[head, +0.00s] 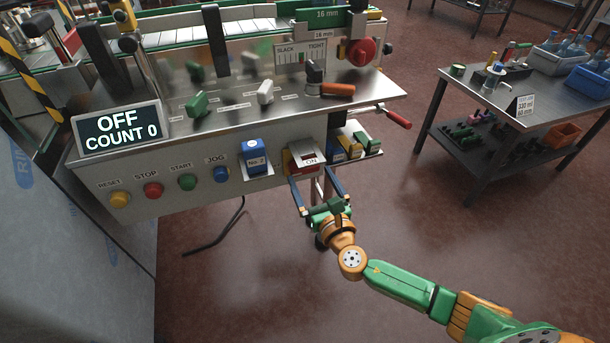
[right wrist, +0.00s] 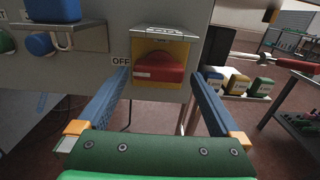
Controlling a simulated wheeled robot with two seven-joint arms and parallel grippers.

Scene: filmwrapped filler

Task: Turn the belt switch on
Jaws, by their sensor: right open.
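My right gripper (head: 312,180) is open and empty in front of the switch. Its fingers (right wrist: 160,85) point at the panel on either side of the knob; contact cannot be told. The display (head: 117,130) reads OFF, COUNT 0. My left gripper is not in view.
Left of the switch are a blue block (head: 254,154) marked No. 2 and several round buttons (head: 187,182). A small shelf (head: 372,153) with coloured blocks and a red-handled lever (head: 395,117) sit to the right. The floor before the panel is clear.

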